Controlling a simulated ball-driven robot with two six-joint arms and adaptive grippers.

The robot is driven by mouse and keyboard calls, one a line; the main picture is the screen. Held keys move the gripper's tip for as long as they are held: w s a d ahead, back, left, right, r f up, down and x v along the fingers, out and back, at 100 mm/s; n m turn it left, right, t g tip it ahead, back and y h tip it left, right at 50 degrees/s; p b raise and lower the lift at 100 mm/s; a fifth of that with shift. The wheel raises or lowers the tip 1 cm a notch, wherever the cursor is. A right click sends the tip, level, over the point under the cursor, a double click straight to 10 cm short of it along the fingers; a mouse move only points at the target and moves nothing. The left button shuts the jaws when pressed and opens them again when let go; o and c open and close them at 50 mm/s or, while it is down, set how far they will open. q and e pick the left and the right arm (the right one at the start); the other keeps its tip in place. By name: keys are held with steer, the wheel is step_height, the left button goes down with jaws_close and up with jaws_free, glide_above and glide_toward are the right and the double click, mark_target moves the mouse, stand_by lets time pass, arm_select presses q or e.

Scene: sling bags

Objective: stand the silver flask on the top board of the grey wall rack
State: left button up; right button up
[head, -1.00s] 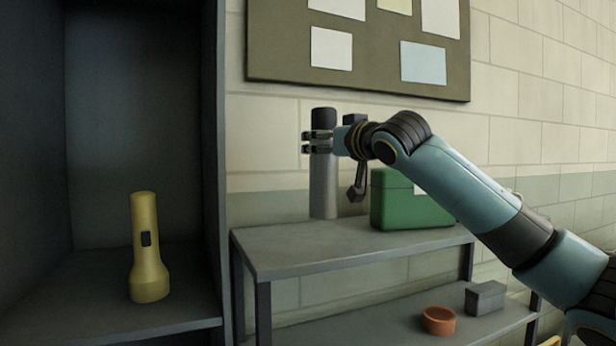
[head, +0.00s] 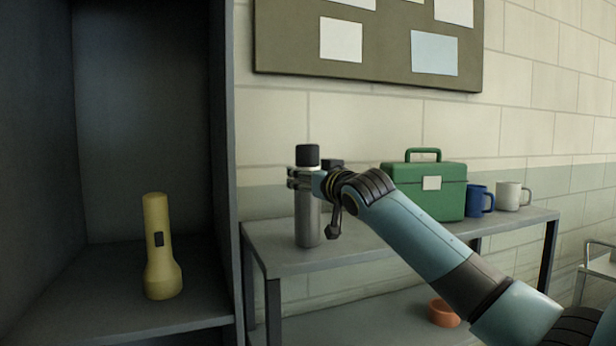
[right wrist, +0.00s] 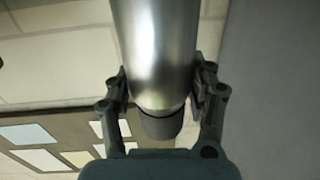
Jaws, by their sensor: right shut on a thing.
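The silver flask (head: 308,222) is upright with its black cap on top, at the left end of the top board (head: 345,257) of the grey rack. My right gripper (head: 304,179) is shut around its upper body, just below the cap. The flask's base appears at the board's surface; I cannot tell whether it touches. In the right wrist view the flask (right wrist: 155,50) runs between the two fingers (right wrist: 160,85), with its dark cap toward the bottom of the picture. My left gripper is not in view.
A green box (head: 438,203), a blue mug (head: 478,202) and a white mug (head: 508,196) stand to the right on the top board. An orange ring-like thing (head: 443,314) is on the lower board. A yellow flashlight (head: 160,255) stands in the dark cabinet (head: 228,200) at left.

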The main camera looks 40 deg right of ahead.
steer(key=o, duration=1.1)
steer(key=shift+f, duration=0.1)
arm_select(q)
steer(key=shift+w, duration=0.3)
arm_select(e)
steer(key=o, duration=0.5)
steer(key=shift+c, duration=0.2)
steer(key=shift+s, duration=0.1)
arm_select(q)
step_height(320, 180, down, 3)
steer(key=b, duration=0.3)
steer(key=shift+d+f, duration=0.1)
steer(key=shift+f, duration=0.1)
arm_select(e)
steer(key=s+a, duration=0.1)
steer(key=s, duration=1)
steer(key=shift+s+a, duration=0.4)
